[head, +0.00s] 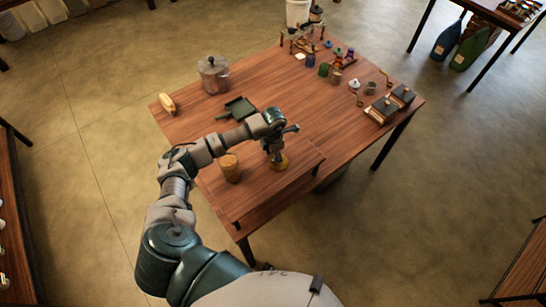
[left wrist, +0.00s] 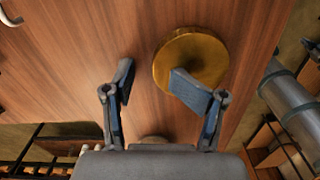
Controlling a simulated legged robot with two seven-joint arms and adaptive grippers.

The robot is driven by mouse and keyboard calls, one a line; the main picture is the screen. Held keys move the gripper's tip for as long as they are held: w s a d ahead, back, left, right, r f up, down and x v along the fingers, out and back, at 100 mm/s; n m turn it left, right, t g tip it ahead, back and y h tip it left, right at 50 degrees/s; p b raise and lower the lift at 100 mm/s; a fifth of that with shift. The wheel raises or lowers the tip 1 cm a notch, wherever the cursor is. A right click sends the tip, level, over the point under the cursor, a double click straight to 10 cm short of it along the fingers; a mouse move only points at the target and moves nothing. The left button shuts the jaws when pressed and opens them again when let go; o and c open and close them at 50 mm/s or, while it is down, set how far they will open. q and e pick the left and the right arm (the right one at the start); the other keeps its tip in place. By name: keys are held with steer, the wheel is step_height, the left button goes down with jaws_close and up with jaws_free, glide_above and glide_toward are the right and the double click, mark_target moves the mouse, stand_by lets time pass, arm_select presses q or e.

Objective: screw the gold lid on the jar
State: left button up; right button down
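The gold lid (head: 280,163) is a round disc lying flat near the front of the wooden table. The jar (head: 230,167) is amber-brown and stands upright to the left of the lid, apart from it. My left gripper (head: 275,156) points down over the lid. In the left wrist view the gripper (left wrist: 152,80) is open, with bare wood between its fingers. There the lid (left wrist: 192,52) sits off to the right, with the right finger overlapping its lower left part. I cannot tell whether that finger touches it. My right gripper is not in view.
Small bottles, cups and dark boxes (head: 383,109) stand at the far right. The wood around the lid is mostly clear.

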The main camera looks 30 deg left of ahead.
arm_select(q)
steer(key=o, duration=0.6)
steer(key=shift+d, duration=0.15)
steer(key=shift+r, duration=0.15)
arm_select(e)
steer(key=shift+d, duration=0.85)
arm_select(q)
steer(key=shift+w, duration=0.1)
steer(key=shift+r, duration=0.5)
step_height(320, 180, up, 16)
steer(key=b, duration=0.3)
steer(key=shift+s+d+r, duration=0.15)
steer(key=shift+s+r, duration=0.05)
steer(key=shift+s, duration=0.1)
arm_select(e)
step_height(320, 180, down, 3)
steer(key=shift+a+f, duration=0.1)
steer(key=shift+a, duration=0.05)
